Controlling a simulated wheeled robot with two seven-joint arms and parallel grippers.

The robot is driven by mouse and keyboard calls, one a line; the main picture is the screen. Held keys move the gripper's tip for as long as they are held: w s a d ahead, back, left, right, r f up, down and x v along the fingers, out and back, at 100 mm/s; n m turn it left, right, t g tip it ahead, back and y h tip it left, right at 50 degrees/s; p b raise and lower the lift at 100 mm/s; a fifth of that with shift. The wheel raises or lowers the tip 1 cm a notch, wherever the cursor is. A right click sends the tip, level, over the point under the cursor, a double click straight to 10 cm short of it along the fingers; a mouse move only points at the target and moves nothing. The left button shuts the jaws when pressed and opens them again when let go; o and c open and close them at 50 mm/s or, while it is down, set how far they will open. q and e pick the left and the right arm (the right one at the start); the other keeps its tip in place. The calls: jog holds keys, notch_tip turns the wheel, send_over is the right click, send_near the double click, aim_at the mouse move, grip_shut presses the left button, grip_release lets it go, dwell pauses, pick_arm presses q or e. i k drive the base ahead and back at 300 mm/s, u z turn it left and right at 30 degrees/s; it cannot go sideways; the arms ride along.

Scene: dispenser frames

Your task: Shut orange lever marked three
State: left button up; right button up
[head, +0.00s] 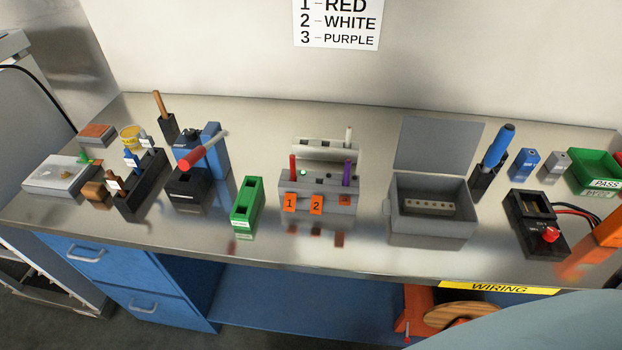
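A grey dispenser block (318,200) stands mid-bench with orange levers along its front. The lever marked 1 (290,203) and the lever marked 2 (316,205) show their numbered faces to me. The third orange lever (345,201), on the right, looks shorter and at a different angle; its number is not readable. A red rod (292,168) stands upright above lever 1, and a purple rod (347,173) stands above the third lever. No rod shows above lever 2. I cannot make out either of my grippers in the head view.
Behind the block is a pale rack (325,149) with a white rod (348,135). A green slotted holder (246,204) stands left, an open grey box (430,218) right. An orange object (595,240) is cut off at the right edge. The wall sign (338,24) reads 3 – PURPLE.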

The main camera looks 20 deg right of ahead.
aim_at(343, 200)
jog(key=k, duration=1.35)
jog(key=z, duration=0.7)
jog(key=i, duration=1.5)
jog(key=u, duration=0.8)
